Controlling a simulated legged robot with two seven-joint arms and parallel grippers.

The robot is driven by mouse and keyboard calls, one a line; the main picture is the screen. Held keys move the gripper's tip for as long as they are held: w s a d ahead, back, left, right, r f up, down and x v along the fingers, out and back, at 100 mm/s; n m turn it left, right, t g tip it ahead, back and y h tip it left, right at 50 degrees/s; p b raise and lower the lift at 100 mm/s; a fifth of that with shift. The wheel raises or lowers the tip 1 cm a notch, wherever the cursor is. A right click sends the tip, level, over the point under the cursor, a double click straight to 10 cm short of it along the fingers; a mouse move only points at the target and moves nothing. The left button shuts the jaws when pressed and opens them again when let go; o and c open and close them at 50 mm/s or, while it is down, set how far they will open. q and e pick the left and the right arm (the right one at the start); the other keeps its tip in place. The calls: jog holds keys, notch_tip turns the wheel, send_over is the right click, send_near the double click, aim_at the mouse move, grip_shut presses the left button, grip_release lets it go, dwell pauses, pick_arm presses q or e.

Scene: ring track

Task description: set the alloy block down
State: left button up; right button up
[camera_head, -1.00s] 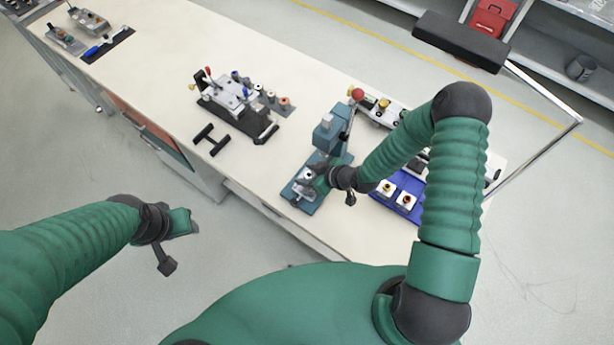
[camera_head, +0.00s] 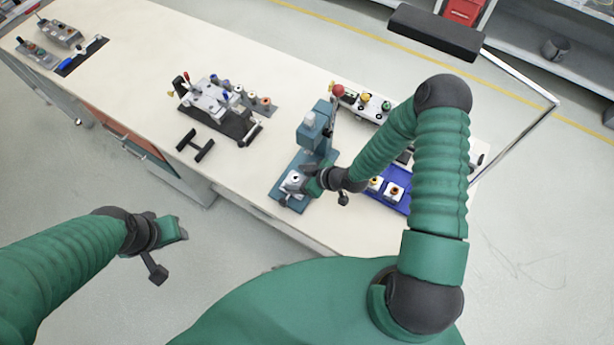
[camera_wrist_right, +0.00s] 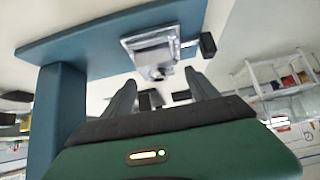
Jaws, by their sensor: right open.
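The silver alloy block (camera_head: 294,182) rests on the base plate of the teal press (camera_head: 316,142). It also shows in the right wrist view (camera_wrist_right: 152,50), against the teal plate (camera_wrist_right: 90,45). My right gripper (camera_head: 307,180) is just to the right of the block in the head view. In the right wrist view its two fingers (camera_wrist_right: 162,88) are spread and empty, with the block beyond their tips. My left gripper (camera_head: 180,229) hangs off the near side of the bench, away from everything. Its fingers are too small to read.
A blue tray (camera_head: 403,204) with white pieces is right of the press, partly behind my right arm. A fixture on a black plate (camera_head: 215,105) and a black handle-shaped piece (camera_head: 195,145) lie to the left. The bench (camera_head: 140,60) has bare surface between groups.

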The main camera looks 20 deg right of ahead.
jog(key=s+d+r+m+g+h, duration=0.25)
jog(key=s+d+r, duration=0.2)
jog(key=r, duration=0.25)
jog(key=s+d+r+m+g+h, duration=0.1)
jog(key=s+d+r+h, duration=0.25)
jog(key=d+r, duration=0.2)
pick_arm(q)
jog(key=shift+s+a+f, duration=0.15)
jog(key=shift+a+f, duration=0.05)
jog(key=shift+a, duration=0.05)
pick_arm(e)
jog(key=s+a+r+m, duration=0.4)
jog(key=s+a+r, duration=0.1)
jog(key=r, duration=0.3)
jog(key=shift+s+a+r+g, duration=0.3)
jog(key=shift+s+a+g, duration=0.15)
jog(key=shift+s, duration=0.1)
pick_arm(q)
jog(key=shift+d, duration=0.1)
pick_arm(e)
jog(key=shift+d, duration=0.15)
pick_arm(q)
jog(key=shift+d, duration=0.3)
pick_arm(e)
jog(key=shift+d, duration=0.3)
